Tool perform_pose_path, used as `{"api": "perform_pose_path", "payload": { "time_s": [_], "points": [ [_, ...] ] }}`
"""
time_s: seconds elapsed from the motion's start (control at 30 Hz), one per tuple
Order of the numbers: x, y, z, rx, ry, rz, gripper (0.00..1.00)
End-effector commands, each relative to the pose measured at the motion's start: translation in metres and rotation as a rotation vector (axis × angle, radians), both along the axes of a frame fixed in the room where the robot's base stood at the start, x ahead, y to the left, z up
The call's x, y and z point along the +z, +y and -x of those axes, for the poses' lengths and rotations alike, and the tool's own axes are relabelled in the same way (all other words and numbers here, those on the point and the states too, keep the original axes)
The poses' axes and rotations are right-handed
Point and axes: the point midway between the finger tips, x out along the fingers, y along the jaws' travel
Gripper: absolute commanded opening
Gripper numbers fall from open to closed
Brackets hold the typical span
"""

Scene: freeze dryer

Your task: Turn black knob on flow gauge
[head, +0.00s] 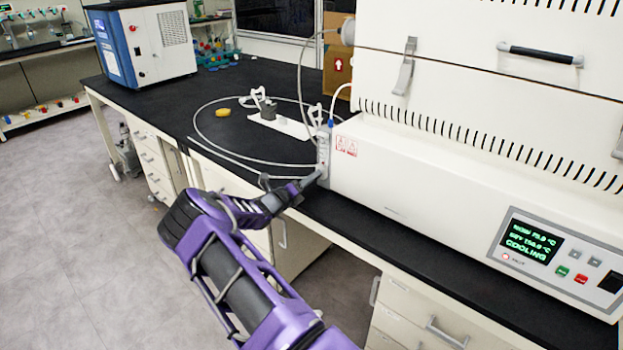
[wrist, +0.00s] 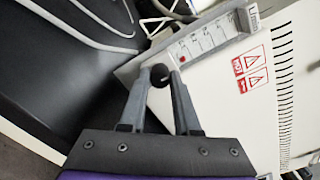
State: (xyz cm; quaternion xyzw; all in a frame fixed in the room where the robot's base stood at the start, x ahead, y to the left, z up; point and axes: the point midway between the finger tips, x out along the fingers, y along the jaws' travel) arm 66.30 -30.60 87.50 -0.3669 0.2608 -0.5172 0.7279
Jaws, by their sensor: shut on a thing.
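The flow gauge (head: 323,148) is a small upright clear tube on the left end of the white machine. In the wrist view the flow gauge (wrist: 208,38) shows as a pale panel with scale marks and a red spot. The black knob (wrist: 159,73) at its lower end sits between the tips of my gripper (wrist: 160,78). The grey fingers are closed on the knob from both sides. In the head view my gripper (head: 318,176) reaches the gauge's lower end, and the knob is hidden there.
The white machine (head: 430,180) with its lit display (head: 530,242) fills the right. A looped tube (head: 215,140) lies on the black bench (head: 345,205) beside a white stand (head: 285,124) and a yellow object (head: 222,112). Red warning labels (wrist: 251,68) are near the gauge.

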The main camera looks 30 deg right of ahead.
Motion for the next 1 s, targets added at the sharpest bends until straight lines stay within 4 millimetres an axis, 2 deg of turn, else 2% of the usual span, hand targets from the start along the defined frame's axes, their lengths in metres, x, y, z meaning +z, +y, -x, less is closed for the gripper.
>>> {"api": "perform_pose_path", "payload": {
  "time_s": [0.67, 0.7, 0.83, 0.87, 1.0],
  "points": [
    [-0.0006, 0.0004, 0.0001, 0.001, 0.063, 0.021, 0.00],
    [-0.0006, 0.0004, 0.0001, 0.001, 0.062, 0.021, 0.34],
    [-0.0006, 0.0003, 0.0000, 0.001, 0.062, 0.021, 0.58],
    [-0.0004, 0.0003, 0.0000, 0.000, 0.061, 0.021, 0.61],
    [-0.0004, 0.0002, 0.0000, 0.000, 0.060, 0.021, 0.61]
  ]
}}
